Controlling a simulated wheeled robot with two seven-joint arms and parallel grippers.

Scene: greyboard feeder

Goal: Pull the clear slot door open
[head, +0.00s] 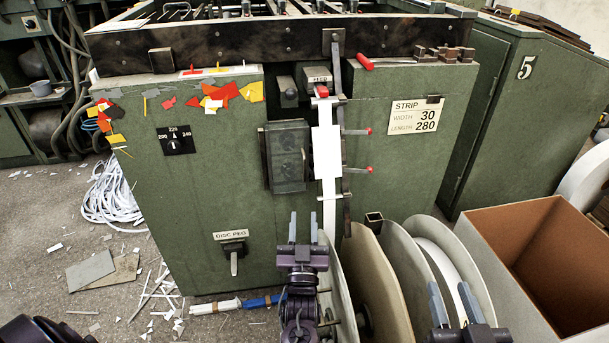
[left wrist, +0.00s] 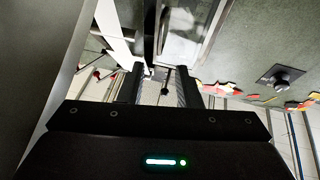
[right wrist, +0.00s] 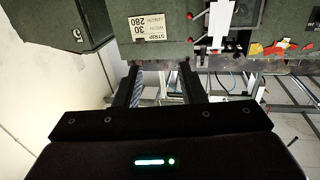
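The clear slot door (head: 287,157) is a smoky see-through panel on the green cabinet's front, left of the white strip; it looks closed. In the left wrist view the clear door (left wrist: 186,40) shows at upper middle. My left gripper (head: 303,226) is below the door and slightly right of it, fingers parted and empty. In the left wrist view the left gripper (left wrist: 158,85) shows a clear gap between its fingers. My right gripper (head: 453,303) is low at the right, by the discs, apart from the door. Its fingers (right wrist: 160,85) are parted and empty in the right wrist view.
The white strip (head: 327,165) hangs beside red-tipped pegs (head: 360,169). Large discs (head: 376,275) stand below, next to an open brown-lined box (head: 545,255). A DISC PEG lever (head: 233,258) is lower left on the cabinet (head: 215,200). Paper scraps litter the floor.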

